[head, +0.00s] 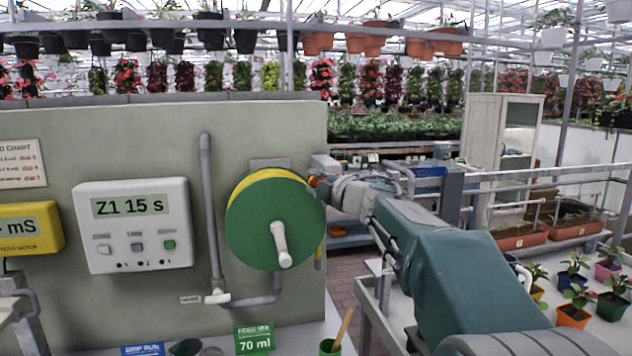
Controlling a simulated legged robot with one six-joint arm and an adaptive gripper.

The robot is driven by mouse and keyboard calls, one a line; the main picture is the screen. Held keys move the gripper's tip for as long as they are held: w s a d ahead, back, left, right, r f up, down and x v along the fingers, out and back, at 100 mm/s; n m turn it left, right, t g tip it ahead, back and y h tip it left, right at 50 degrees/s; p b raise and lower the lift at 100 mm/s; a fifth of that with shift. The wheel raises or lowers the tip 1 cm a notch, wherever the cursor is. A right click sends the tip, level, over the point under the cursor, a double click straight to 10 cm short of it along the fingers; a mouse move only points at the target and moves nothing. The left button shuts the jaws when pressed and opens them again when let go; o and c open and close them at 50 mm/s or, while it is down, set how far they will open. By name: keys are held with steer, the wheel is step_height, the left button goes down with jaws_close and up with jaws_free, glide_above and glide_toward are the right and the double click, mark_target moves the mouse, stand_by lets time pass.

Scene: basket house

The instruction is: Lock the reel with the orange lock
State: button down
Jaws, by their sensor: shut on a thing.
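A green hose reel (255,228) with a yellow rim and a white crank handle (280,245) is mounted on the grey-green panel. The handle hangs down from the reel's middle. A small orange piece (312,181), apparently the orange lock, shows at the reel's upper right edge. My gripper (318,183) reaches in from the right and is shut on this orange lock. The fingertips are small and partly hidden, and I cannot tell whether the lock touches the reel or how it is seated.
A white timer box (132,225) reading "Z1 15 s" and a grey pipe (208,200) are left of the reel. Below stand a green "70 ml" sign (254,340) and a green cup (331,347). Potted plants (575,305) stand on the bench at right.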

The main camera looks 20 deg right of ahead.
steer(key=shift+f, duration=0.25)
steer(key=shift+c, duration=2.2)
jaws_free()
steer(key=shift+w+a, duration=0.1)
steer(key=shift+a, duration=0.05)
steer(key=shift+r, duration=0.15)
steer(key=v, duration=1.2)
